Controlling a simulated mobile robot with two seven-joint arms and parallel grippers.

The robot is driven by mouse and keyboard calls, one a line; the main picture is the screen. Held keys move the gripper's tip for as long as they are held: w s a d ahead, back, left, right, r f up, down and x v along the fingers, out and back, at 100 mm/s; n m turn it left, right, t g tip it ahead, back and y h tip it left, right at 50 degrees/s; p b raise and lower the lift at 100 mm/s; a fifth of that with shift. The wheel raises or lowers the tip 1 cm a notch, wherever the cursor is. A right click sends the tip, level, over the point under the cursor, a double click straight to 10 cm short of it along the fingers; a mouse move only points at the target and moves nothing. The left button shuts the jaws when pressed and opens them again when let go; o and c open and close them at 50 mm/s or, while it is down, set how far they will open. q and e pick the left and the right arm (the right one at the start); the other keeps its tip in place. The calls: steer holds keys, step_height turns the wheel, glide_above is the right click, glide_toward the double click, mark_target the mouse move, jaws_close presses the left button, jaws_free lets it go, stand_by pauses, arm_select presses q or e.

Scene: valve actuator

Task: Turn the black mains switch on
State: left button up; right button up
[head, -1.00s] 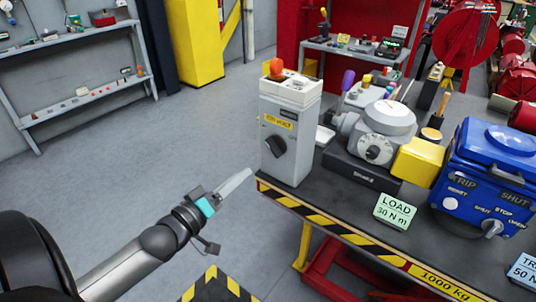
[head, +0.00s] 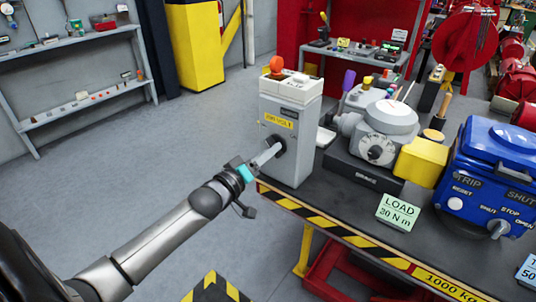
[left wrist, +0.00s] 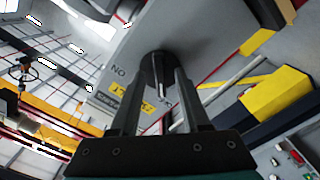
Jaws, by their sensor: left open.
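The black mains switch (head: 281,142) is a round rotary knob on the front of the grey box (head: 297,165) at the table's left corner. My left gripper (head: 274,149) is right at the switch and partly hides it in the head view. In the left wrist view the knob (left wrist: 158,66) shows between the tips of my two open fingers (left wrist: 162,77), one on each side. A pale mark runs down the knob's ridge. I cannot tell whether the fingers touch it. My right gripper is not in view.
An orange knob (head: 277,65) tops the grey box. The striped table edge (head: 330,228) lies below. The floor at left is clear.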

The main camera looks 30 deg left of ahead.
arm_select(q)
steer(key=shift+w, duration=0.15)
jaws_close()
stand_by(0.4)
